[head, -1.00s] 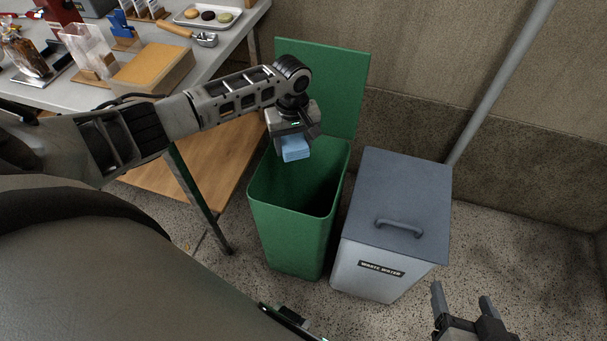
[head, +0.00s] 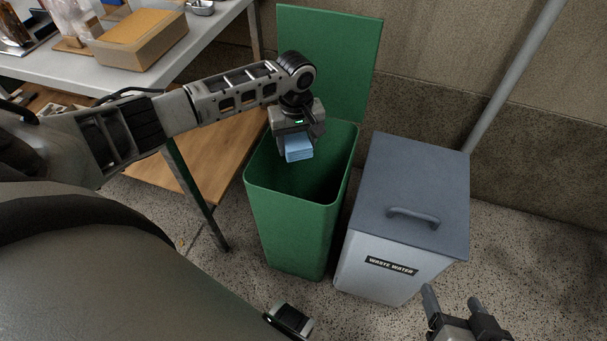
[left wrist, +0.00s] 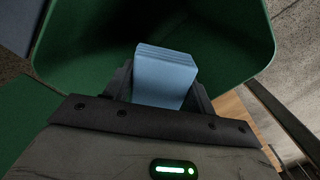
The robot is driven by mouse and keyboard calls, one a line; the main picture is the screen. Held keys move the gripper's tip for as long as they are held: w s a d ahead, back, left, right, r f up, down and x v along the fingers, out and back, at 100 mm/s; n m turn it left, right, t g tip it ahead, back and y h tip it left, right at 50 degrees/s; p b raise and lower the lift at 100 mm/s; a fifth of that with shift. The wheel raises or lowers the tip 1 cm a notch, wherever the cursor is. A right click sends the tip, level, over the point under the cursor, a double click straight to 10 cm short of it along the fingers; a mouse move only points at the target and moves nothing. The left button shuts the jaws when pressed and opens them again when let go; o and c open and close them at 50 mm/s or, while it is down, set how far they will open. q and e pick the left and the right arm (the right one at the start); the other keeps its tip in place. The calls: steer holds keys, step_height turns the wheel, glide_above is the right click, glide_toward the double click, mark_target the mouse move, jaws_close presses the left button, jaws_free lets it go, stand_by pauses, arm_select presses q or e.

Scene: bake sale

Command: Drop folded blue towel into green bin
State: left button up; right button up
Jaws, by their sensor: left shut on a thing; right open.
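The folded blue towel (head: 299,148) is held by my left gripper (head: 298,138), which is shut on it. In the head view they are over the open mouth of the green bin (head: 290,232), near its back. In the left wrist view the towel (left wrist: 164,76) shows its stacked folds between the two dark fingers, with the green bin's inside (left wrist: 225,45) beyond it. The bin's green lid (head: 328,60) stands open against the wall. My right gripper (head: 452,296) is open and empty at the lower right, in front of the waste water container.
A grey container (head: 392,262) labelled "WASTE WATER" with a closed dark lid (head: 418,180) stands right of the green bin. A table (head: 160,84) with goods and a wooden lower shelf (head: 205,150) is at the left. A slanted pipe (head: 515,75) runs along the wall.

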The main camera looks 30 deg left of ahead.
arm_select(q)
steer(key=shift+f+b, duration=0.3)
steer(key=shift+f, duration=0.05)
arm_select(e)
steer(key=shift+w+a+f, duration=0.15)
steer(key=shift+a+f, duration=0.05)
steer(key=shift+f, duration=0.25)
steer(key=shift+w+a+f, duration=0.1)
steer(key=shift+a+f, duration=0.05)
steer(key=shift+f, duration=0.25)
arm_select(q)
steer(key=o, duration=1.1)
arm_select(e)
steer(key=shift+d, duration=0.1)
